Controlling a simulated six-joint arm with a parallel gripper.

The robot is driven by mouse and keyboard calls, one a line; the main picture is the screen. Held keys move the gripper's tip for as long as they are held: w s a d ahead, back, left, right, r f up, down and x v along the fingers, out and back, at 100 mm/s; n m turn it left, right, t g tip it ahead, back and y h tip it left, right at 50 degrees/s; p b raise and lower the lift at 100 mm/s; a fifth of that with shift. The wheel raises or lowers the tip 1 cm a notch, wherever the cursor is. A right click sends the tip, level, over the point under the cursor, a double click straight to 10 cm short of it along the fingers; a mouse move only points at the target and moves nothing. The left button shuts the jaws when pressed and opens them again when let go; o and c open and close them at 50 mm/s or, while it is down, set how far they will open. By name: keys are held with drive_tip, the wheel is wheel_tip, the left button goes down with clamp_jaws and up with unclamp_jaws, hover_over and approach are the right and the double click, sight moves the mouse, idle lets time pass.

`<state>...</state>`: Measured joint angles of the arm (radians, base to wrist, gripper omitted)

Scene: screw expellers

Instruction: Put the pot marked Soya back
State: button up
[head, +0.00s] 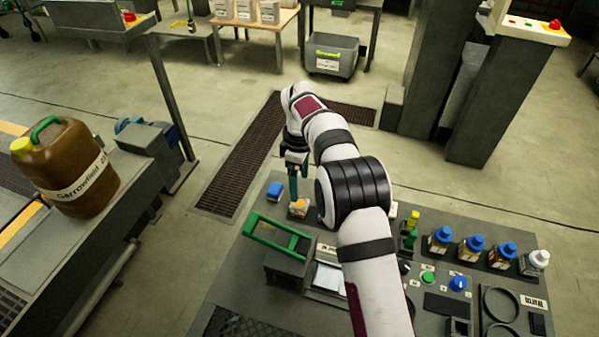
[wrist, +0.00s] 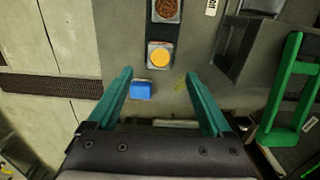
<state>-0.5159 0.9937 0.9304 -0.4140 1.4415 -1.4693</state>
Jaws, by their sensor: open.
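No marking reading Soya is legible, so I cannot tell which pot it is. An uncapped pot with orange-yellow contents (head: 299,208) stands near the bench's far left corner; in the wrist view it (wrist: 160,57) sits on a dark strip just beyond my fingertips. A pot with brown contents (wrist: 167,9) is further along that strip; my arm hides it in the head view. My gripper (head: 294,197) is open and empty, teal fingers spread above the bench (wrist: 158,75).
Several capped pots (head: 470,248) stand in a row at the bench's right. A brown jug (head: 68,170) stands on machinery at left. Floor lies beyond the bench edge.

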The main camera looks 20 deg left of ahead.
drive_tip(key=s+d+r+m, duration=0.4)
drive_tip(key=d+r, duration=0.2)
drive_tip(key=r, duration=0.1)
drive_tip(key=s+d+r+m, duration=0.4)
drive_tip(key=d+r, duration=0.2)
drive_tip(key=r, duration=0.2)
drive_tip(key=s+d+r+m+y, duration=0.1)
drive_tip(key=s+d+m, duration=0.8)
drive_tip(key=s, duration=0.5)
drive_tip(key=s+d+f+m, duration=0.1)
drive_tip(key=s+f+m, duration=0.1)
drive_tip(key=s, duration=0.4)
drive_tip(key=s+d+f+m, duration=0.1)
drive_tip(key=s+f+m, duration=0.1)
drive_tip(key=s+m, duration=0.2)
drive_tip(key=shift+s+d+f+m+y, duration=0.15)
drive_tip(key=shift+s+f+m+y, duration=0.2)
drive_tip(key=shift+s, duration=0.8)
